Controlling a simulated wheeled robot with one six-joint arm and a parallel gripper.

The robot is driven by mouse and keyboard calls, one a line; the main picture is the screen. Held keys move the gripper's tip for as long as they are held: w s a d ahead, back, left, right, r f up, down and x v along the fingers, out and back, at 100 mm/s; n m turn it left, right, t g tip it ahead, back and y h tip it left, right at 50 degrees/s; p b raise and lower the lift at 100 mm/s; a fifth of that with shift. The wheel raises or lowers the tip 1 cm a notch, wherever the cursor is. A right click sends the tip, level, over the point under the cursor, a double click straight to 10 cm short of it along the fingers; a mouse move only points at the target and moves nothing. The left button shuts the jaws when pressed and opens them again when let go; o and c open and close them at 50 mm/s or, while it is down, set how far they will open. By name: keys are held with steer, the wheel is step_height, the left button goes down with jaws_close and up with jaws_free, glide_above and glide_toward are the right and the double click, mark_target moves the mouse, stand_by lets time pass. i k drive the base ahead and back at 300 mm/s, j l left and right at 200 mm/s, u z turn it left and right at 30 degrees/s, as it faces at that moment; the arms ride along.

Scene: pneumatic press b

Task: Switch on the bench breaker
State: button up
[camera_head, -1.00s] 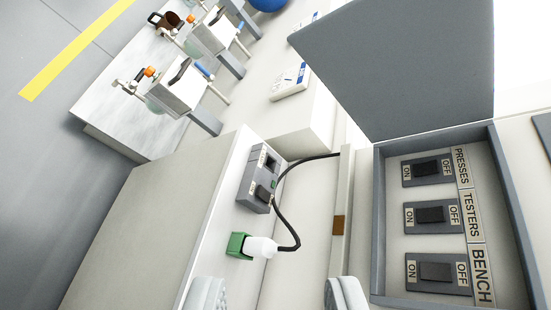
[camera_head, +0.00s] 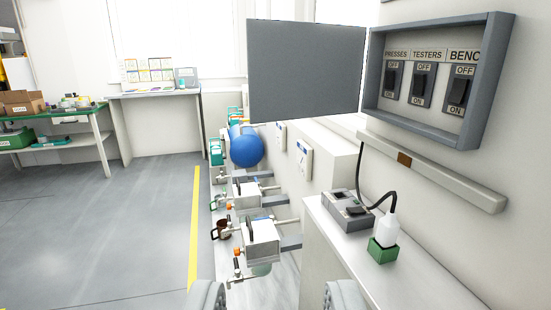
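The open breaker box (camera_head: 425,132) is on the wall at upper right, its grey door (camera_head: 305,72) swung to the left. Inside is a row of three dark rocker switches. The bench breaker (camera_head: 459,91) is the rightmost, with OFF above and ON below; its label is partly covered by the box frame. The presses breaker (camera_head: 394,80) and testers breaker (camera_head: 421,84) are to its left. I cannot tell which end of the bench rocker is pressed. My gripper (camera_head: 276,298) is open and empty at the bottom edge, well apart from and lower in view than the box.
A grey rail (camera_head: 435,172) runs under the box. Below it, a counter holds a grey unit (camera_head: 349,211) cabled to a white bottle-like piece in a green block (camera_head: 382,250). Several bench machines and a blue tank (camera_head: 245,146) stand left of it. Floor at left is clear.

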mark_target(460, 85)
steer(key=i+j+z, duration=0.1)
steer(key=z, duration=0.95)
steer(key=i+j+z, duration=0.1)
steer(key=j+z, duration=0.35)
steer(key=j, duration=0.25)
steer(key=j+z, duration=0.45)
steer(key=j, duration=0.25)
steer(key=k+j+z, duration=0.1)
steer(key=j+z, duration=0.35)
steer(key=j, duration=0.2)
steer(key=k+j, duration=0.1)
steer(key=j, duration=0.35)
steer(key=k+j, duration=0.1)
steer(key=j, duration=0.35)
steer(key=k+j, duration=0.1)
steer(key=j, duration=0.35)
steer(key=j+z, duration=0.1)
steer(key=j, duration=0.35)
steer(key=k+j, duration=0.2)
steer(key=j, duration=0.25)
